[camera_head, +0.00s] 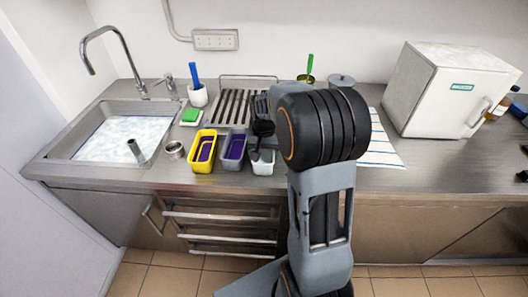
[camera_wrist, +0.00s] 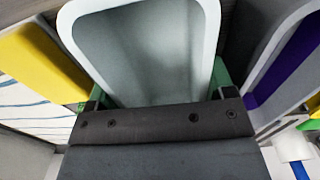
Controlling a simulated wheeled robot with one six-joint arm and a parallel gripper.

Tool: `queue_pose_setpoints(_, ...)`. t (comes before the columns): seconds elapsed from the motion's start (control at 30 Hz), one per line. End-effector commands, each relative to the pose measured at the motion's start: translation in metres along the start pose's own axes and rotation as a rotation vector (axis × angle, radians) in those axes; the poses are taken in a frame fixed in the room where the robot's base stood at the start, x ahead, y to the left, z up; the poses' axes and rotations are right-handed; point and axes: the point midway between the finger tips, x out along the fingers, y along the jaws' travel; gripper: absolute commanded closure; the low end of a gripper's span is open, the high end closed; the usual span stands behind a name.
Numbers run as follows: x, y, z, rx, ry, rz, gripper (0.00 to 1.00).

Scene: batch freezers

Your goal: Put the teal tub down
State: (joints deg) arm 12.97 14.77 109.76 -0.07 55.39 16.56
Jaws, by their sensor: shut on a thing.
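The teal tub (camera_head: 263,167) is at the front of the counter, right of the grey tub, and partly hidden by my arm. In the wrist view the teal tub (camera_wrist: 148,45) is pale, open-topped and looks empty. My gripper (camera_wrist: 160,92) is shut on it, with green fingers at both sides of its near end. In the head view my gripper (camera_head: 263,150) is mostly hidden behind my arm. I cannot tell whether the tub's base touches the counter.
A grey tub (camera_head: 234,150) with purple inside stands close left, then a yellow tub (camera_head: 203,151). In the wrist view a yellow object (camera_wrist: 38,65) lies on the other side. A drying rack (camera_head: 232,108) is behind; a striped mat (camera_head: 383,148) lies right.

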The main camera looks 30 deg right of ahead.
Motion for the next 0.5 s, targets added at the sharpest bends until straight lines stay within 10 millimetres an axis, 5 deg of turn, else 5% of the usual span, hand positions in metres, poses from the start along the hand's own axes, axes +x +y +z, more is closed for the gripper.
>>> queue_pose_setpoints(0.27,0.0040,-0.0001,0.0002,0.000,-0.001,0.000,0.48)
queue_pose_setpoints(0.3,0.0030,-0.0001,0.0002,0.000,0.000,0.000,0.21)
queue_pose_setpoints(0.5,0.0027,-0.0001,0.0002,0.000,-0.001,0.000,0.14)
